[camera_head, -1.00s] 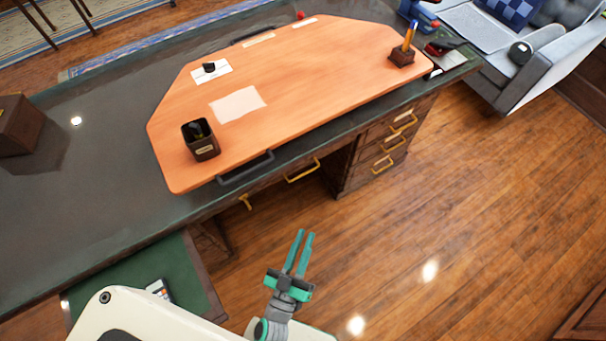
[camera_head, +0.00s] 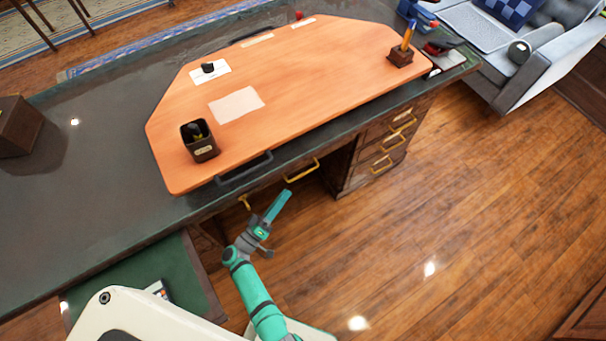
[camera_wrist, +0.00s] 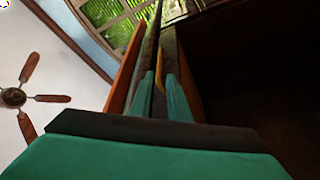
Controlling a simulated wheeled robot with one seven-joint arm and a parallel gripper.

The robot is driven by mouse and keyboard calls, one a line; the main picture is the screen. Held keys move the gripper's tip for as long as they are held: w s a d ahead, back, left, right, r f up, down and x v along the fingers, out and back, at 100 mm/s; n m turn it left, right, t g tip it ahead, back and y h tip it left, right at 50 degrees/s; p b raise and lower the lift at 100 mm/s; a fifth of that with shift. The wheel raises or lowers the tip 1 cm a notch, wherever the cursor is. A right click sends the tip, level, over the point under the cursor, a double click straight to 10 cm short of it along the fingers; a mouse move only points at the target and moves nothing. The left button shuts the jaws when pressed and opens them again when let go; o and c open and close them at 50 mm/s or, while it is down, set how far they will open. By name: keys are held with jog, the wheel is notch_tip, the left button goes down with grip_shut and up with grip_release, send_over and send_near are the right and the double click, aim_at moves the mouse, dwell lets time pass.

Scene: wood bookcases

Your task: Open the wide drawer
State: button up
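The wide drawer (camera_head: 270,187) is in the dark wood front under the desk edge, in the middle of the head view. Brass handles show on this front, one at the right (camera_head: 302,171) and one at the left (camera_head: 244,202). The drawer looks shut. My gripper (camera_head: 282,200) is just in front of and below this front, between the two handles, with its fingers pointing up and right. The fingers overlap in the head view. In the wrist view the fingers (camera_wrist: 161,95) stand a little apart, and I see no handle clearly held between them.
The desk top (camera_head: 90,200) carries an orange board (camera_head: 300,85) with a pen cup (camera_head: 200,145). Narrow drawers with brass handles (camera_head: 385,163) are at the right. A green-lined panel (camera_head: 195,270) juts out at lower left. The wooden floor (camera_head: 450,220) at right is clear.

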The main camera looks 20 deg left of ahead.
aim_at(302, 174)
jog(key=x, duration=1)
jog(key=shift+w+d, duration=0.1)
jog(key=shift+w, duration=0.05)
jog(key=shift+c, duration=0.6)
grip_shut()
jog(key=shift+r, duration=0.1)
dwell(0.5)
